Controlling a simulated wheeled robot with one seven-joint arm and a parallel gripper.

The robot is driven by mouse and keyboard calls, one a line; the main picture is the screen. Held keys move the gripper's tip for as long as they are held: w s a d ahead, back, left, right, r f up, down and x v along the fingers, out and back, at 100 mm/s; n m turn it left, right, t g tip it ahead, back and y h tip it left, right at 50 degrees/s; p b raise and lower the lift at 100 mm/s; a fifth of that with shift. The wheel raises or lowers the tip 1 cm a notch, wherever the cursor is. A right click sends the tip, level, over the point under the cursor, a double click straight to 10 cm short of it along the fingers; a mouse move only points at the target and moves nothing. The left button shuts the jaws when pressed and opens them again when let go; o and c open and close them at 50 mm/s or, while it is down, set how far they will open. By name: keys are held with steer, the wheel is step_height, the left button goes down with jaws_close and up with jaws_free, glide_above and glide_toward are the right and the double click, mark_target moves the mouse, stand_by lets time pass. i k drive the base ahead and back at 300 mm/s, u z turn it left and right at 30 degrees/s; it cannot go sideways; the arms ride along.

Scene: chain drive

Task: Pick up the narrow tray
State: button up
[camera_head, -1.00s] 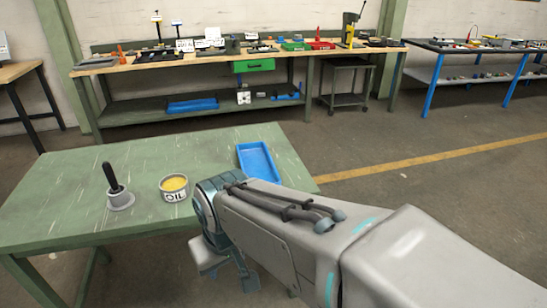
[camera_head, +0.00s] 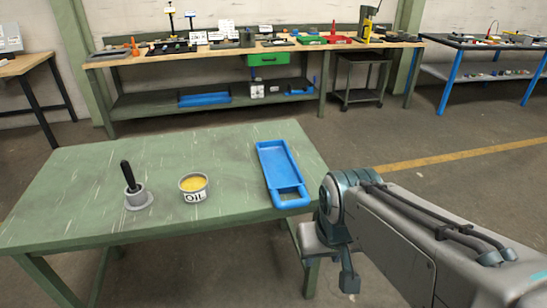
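A long, narrow blue tray (camera_head: 279,165) lies on the right part of the green table (camera_head: 90,170). It runs from near the back edge to the front edge, and its near end has an opening like a handle. The tray looks empty and is in full view. My gripper (camera_head: 347,278) hangs off the table's front right corner, to the right of the tray and apart from it. It points down and is small and partly hidden by my wrist, so I cannot tell whether its fingers are open or shut.
An oil tin (camera_head: 194,188) with yellow contents stands left of the tray. A grey holder with a black-handled tool (camera_head: 133,190) stands further left. A cluttered workbench (camera_head: 240,95) is behind, with clear floor between. The table's back left is bare.

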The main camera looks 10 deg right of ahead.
mark_target(283, 174)
steer(key=z, duration=1.4)
steer(key=i, duration=1.5)
steer(key=u, duration=2.25)
